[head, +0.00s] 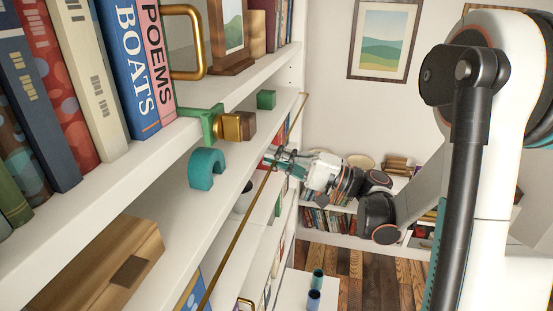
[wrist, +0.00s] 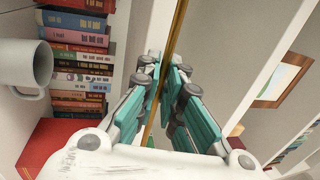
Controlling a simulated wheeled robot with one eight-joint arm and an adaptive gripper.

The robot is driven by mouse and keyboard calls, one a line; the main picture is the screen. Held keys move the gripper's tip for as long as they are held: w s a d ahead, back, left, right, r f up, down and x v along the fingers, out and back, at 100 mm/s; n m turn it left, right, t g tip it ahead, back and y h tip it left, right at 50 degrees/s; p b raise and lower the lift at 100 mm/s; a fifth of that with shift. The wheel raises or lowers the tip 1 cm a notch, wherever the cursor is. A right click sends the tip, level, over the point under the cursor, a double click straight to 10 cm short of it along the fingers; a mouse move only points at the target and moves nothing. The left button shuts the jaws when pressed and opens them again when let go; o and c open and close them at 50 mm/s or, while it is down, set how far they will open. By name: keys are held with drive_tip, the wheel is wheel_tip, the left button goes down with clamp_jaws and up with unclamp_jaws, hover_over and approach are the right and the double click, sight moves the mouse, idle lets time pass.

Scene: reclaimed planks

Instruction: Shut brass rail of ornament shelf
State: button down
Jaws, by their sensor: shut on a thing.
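The brass rail (head: 241,225) is a long thin bar running along the front of the white ornament shelf (head: 150,228) in the head view. I cannot tell how far it stands from the shelf edge. My gripper (head: 271,160) is at the rail's far half, with its fingers closed around the bar. In the wrist view the rail (wrist: 177,28) passes between the teal finger pads of my gripper (wrist: 166,78). The fingers hide part of the rail. On the shelf stand a teal arch (head: 205,168) and a green block (head: 266,99).
Books (head: 130,65) and a brass handle-shaped piece (head: 201,40) stand on the board above. A wooden box (head: 95,275) is at the lower left. A grey mug (wrist: 42,68) and stacked books (wrist: 80,60) show beside my gripper. Wooden floor (head: 345,265) is open to the right.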

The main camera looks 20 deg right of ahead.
drive_tip(key=c, duration=1.7)
unclamp_jaws()
drive_tip(key=shift+f, duration=0.1)
drive_tip(key=v, duration=1.2)
